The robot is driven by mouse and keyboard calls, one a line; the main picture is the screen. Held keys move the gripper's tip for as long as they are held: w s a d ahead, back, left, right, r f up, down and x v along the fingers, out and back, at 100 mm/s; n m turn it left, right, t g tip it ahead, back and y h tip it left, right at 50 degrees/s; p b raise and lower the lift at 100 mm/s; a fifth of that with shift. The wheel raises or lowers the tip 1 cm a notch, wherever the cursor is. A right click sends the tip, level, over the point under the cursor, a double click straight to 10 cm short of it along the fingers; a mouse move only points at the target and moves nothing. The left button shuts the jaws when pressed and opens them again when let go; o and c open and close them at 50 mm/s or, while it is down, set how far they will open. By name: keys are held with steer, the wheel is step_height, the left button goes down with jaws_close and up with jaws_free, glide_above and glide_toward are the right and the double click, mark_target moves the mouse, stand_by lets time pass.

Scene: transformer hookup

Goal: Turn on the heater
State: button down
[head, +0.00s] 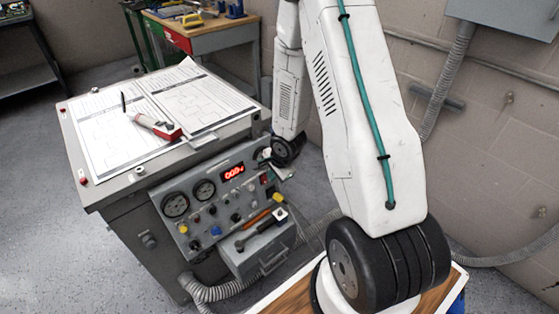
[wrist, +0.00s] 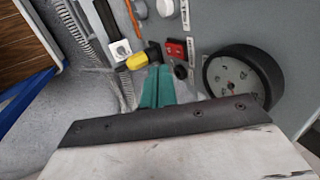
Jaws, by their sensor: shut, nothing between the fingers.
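The grey heater unit's control panel (head: 222,196) faces front in the head view, with gauges, knobs and a lit red display (head: 233,172). My gripper (wrist: 158,72) has its two teal fingers together, with nothing between them. In the wrist view its tips are close to a red rocker switch (wrist: 175,50) and a black knob (wrist: 181,72), just right of the fingers. A yellow-ended part (wrist: 137,61) lies just left of the tips. Whether the tips touch anything cannot be told. In the head view my arm's end hides part of the panel's right side.
A box (head: 262,248) below the panel carries an orange-handled tool (head: 255,219). Papers (head: 112,130) and a red-and-white tool (head: 158,128) lie on the cabinet top. A flexible hose (head: 215,291) runs along the floor. A round black-rimmed part (wrist: 240,80) is right of my gripper.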

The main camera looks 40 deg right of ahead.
steer(key=w+v, duration=0.1)
steer(key=v, duration=0.9)
steer(key=shift+w+r, duration=0.25)
steer(key=shift+r, duration=0.25)
steer(key=shift+a, duration=0.15)
